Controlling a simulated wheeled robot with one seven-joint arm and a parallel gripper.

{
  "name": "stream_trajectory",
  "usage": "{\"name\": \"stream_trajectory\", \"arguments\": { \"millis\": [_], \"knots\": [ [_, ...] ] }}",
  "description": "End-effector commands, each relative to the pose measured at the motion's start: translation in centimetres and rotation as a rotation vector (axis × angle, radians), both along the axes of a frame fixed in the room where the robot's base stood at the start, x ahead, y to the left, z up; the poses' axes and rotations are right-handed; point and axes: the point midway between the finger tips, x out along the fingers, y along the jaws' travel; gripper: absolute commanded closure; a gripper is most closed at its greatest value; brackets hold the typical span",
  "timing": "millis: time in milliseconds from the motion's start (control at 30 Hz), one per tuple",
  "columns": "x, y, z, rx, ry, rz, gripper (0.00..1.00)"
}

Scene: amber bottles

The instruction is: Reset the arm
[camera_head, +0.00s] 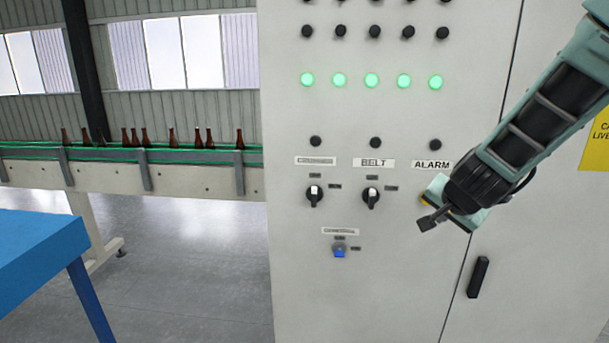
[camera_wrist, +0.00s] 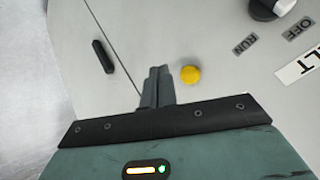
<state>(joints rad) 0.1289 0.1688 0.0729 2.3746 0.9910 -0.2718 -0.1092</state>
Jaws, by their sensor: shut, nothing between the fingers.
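My gripper (camera_head: 428,223) is at the right in the head view, in front of the control cabinet (camera_head: 400,290), below the ALARM label (camera_head: 432,164). In the wrist view its fingers (camera_wrist: 157,85) are together with nothing between them. A yellow round button (camera_wrist: 190,75) shows just right of the fingertips in the wrist view. In the head view my gripper mostly covers that spot. Whether the fingers touch the cabinet I cannot tell.
The cabinet has a BELT knob (camera_head: 371,198), another knob (camera_head: 314,196), a blue button (camera_head: 339,252), green lamps (camera_head: 371,80) and a black door handle (camera_head: 478,277). A conveyor (camera_head: 150,180) with several brown bottles and a blue table (camera_head: 40,255) stand at left.

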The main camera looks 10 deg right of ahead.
Motion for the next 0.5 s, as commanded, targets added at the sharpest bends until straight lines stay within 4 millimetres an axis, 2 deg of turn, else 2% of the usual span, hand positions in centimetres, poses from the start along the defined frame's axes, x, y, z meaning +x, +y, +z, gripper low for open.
{"name": "stream_trajectory", "arguments": {
  "millis": [67,133,267,300,367,400,467,500],
  "knots": [
    [-0.1,1.7,-0.6,0.006,0.009,0.056,1.0],
    [-0.4,4.5,-1.4,0.017,0.028,0.151,1.0],
    [-2.8,12.3,-3.7,0.035,0.102,0.432,1.0],
    [-4.2,14.9,-4.5,0.036,0.134,0.533,1.0],
    [-6.6,18.4,-5.7,0.029,0.19,0.687,1.0],
    [-8.5,20.4,-6.6,0.018,0.23,0.789,1.0],
    [-11.8,23.1,-8.0,-0.008,0.298,0.943,1.0],
    [-14.1,24.5,-8.9,-0.031,0.347,1.043,1.0]
  ]
}}
